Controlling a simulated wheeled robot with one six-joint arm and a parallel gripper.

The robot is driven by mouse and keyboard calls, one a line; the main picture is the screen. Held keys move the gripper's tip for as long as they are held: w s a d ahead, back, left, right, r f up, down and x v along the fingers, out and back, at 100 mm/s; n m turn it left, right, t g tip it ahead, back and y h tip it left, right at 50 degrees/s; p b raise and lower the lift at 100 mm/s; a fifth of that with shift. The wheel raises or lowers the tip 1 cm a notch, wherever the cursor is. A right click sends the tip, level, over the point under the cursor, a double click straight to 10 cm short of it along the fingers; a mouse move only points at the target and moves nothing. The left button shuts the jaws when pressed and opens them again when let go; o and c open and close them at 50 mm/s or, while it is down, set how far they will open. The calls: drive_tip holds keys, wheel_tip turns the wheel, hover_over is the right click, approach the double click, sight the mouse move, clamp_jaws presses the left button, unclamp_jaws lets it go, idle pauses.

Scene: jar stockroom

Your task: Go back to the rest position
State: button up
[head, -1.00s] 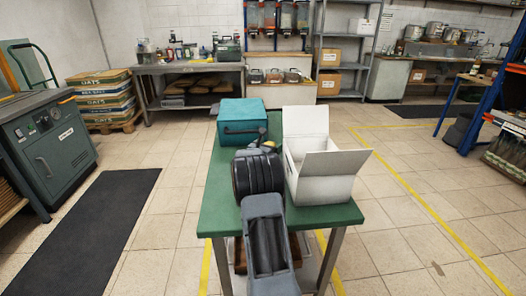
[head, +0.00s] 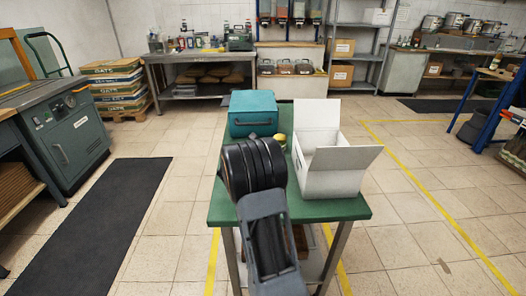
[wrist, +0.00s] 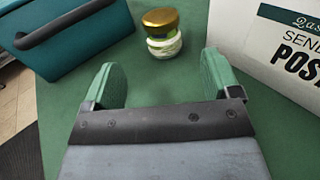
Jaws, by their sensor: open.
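My gripper (wrist: 162,82) is open and empty in the wrist view, its two green finger pads apart over the green table top. In the head view my own arm hides it. A small jar (wrist: 163,42) with a gold lid and a green and white label stands upright on the table, beyond the fingertips and touching neither. The jar's gold lid (head: 281,139) also shows in the head view, between the teal box and the white box.
The green table (head: 340,208) carries a teal box (head: 253,114) with a dark handle at back left and an open white box (head: 330,182) at right. The teal box (wrist: 62,38) and white box (wrist: 270,50) flank the jar in the wrist view.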

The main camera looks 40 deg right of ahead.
idle(0.4)
drive_tip(key=s+a+r+m+g+y+p, duration=0.2)
drive_tip(key=s+a+r+m+y+p, duration=0.1)
drive_tip(key=s+a+r+m+p, duration=0.3)
drive_tip(key=s+a+r+m+g+y+p, duration=0.1)
drive_tip(key=s+a+r+m+y+p, duration=0.3)
drive_tip(key=a+r+p, duration=0.35)
drive_tip(key=s+a+r+m+t+y+p, duration=0.1)
drive_tip(key=s+a+r+m+y+p, duration=0.2)
drive_tip(key=a, duration=0.4)
drive_tip(key=s+a+r+m+y+p, duration=0.3)
drive_tip(key=a+r+p, duration=0.1)
drive_tip(key=a, duration=0.3)
drive_tip(key=s+a+r+m+t+y+p, duration=0.1)
drive_tip(key=s+a+r+m+y+p, duration=0.2)
drive_tip(key=a, duration=0.4)
drive_tip(key=shift+s+a+r+m+t+y+p, duration=0.2)
drive_tip(key=shift+a+r+m+t+y+p, duration=0.1)
drive_tip(key=shift+m+y+p, duration=0.3)
